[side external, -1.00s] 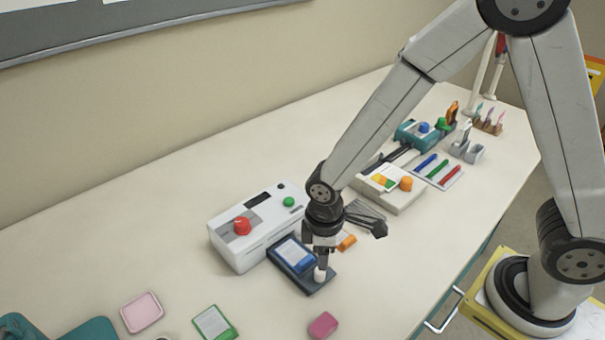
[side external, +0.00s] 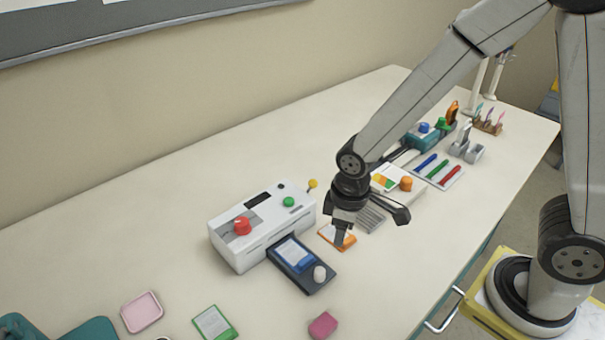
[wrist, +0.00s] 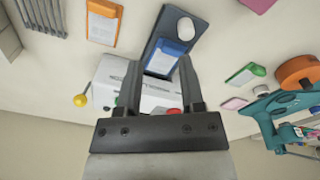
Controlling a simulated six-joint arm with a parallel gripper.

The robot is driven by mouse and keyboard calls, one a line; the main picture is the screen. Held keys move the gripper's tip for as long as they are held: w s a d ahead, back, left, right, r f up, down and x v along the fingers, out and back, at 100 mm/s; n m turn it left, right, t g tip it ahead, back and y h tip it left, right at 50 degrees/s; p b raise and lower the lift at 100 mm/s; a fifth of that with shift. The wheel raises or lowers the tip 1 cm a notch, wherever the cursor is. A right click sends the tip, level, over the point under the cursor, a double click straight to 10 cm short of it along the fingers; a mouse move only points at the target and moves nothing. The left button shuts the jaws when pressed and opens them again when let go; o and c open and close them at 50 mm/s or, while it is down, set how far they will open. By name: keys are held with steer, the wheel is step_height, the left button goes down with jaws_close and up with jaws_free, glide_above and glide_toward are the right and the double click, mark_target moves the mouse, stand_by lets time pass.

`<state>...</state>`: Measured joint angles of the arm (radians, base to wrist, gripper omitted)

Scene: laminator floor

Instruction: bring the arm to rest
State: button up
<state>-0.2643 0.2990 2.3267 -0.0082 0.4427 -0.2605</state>
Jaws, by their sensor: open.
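My gripper (side external: 341,236) is open and empty, held above the table near the orange-framed card (side external: 330,235). In the wrist view my gripper's two fingers (wrist: 163,80) stand apart with nothing between them. The white laminator (side external: 262,228) with a red knob and a green button stands to the left. Its dark tray (side external: 316,283) sticks out in front, holding a blue-framed card (side external: 296,255) and a white knob (side external: 319,273). My gripper is apart from the tray.
A grey slotted rack (side external: 371,217), a paper trimmer (side external: 405,198) and colored pens (side external: 438,171) lie to the right, partly behind my arm. The table's back left is clear.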

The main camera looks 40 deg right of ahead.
steer(key=s+d+r+m+t, duration=0.1)
steer(key=d+r+m, duration=0.1)
steer(key=d+m, duration=0.1)
steer(key=s+d+r+m, duration=0.2)
steer(key=d+m, duration=0.1)
steer(key=d, duration=0.2)
steer(key=shift+s+d+t, duration=0.25)
steer(key=shift+s+t, duration=0.05)
steer(key=shift+t, duration=0.1)
